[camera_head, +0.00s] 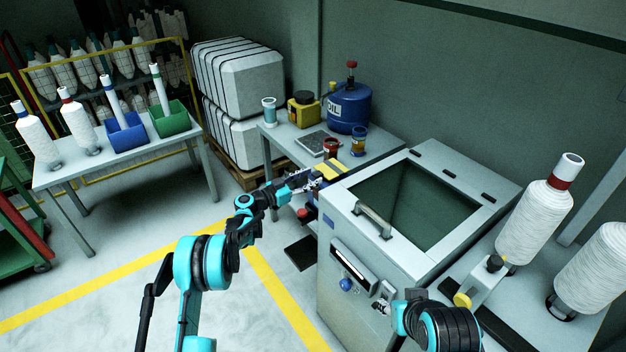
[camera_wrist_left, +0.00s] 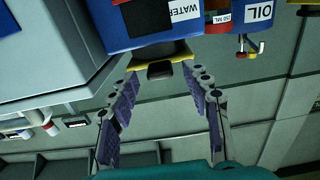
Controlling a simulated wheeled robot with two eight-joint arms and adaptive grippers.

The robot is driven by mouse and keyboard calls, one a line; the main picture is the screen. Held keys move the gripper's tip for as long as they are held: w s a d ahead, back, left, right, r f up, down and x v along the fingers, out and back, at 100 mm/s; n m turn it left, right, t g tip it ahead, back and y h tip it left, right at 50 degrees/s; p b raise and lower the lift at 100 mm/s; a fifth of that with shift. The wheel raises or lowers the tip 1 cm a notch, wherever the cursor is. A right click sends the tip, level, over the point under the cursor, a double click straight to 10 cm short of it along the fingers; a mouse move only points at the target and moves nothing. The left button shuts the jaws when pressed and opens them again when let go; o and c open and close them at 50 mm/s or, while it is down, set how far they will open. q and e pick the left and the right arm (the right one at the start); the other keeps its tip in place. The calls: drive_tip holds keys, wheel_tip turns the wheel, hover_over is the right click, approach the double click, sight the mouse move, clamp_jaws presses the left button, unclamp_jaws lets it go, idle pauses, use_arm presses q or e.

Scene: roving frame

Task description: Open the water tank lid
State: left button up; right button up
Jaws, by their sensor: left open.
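The water tank (camera_wrist_left: 118,22) is a blue box with a white WATER label in the left wrist view. Its yellow lid (camera_wrist_left: 122,62) has a dark tab (camera_wrist_left: 158,70) and looks shut. In the head view the lid (camera_head: 334,168) shows as a yellow patch beside the grey machine, and the arm and machine partly hide the tank. My left gripper (camera_head: 310,180) is open and empty, close to the lid. In the left wrist view the tab lies just beyond and between its two fingers (camera_wrist_left: 163,98). My right gripper (camera_head: 382,302) is low before the machine front, its fingers too small to read.
The grey machine (camera_head: 341,243) with a handle (camera_head: 373,220) and dark window stands right of the left gripper. Behind, a table (camera_head: 275,135) holds a blue oil can (camera_head: 349,108), a red pot (camera_head: 331,147) and a yellow can (camera_head: 303,110). Open floor lies to the left.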

use_arm(q)
drive_tip(key=shift+x, duration=0.8)
